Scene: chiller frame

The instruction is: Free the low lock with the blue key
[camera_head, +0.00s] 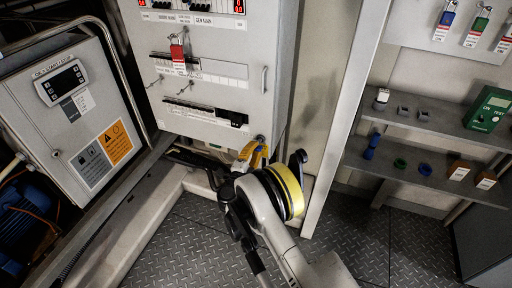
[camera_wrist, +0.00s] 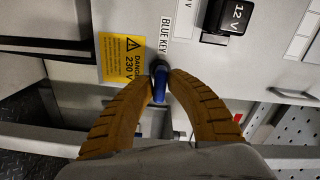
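The low lock (camera_wrist: 157,66) is a dark round fitting low on the grey cabinet front, beside a label reading "BLUE KEY". The blue key (camera_wrist: 159,85) stands at this lock, its blue head toward the camera; how deep it sits is hidden. My gripper (camera_wrist: 160,80) has its two orange fingers closed in on the blue head from left and right, with the tips appearing to touch it. In the head view my gripper (camera_head: 252,152) reaches the cabinet's bottom edge; the key is hidden there.
A yellow 230 V warning label (camera_wrist: 122,58) and a black 12 V block (camera_wrist: 228,17) flank the lock. A red padlock (camera_head: 178,52) hangs higher on the cabinet. Shelves (camera_head: 420,122) with small parts and a board with padlocks (camera_head: 447,18) stand right. The plate floor (camera_head: 350,235) is clear.

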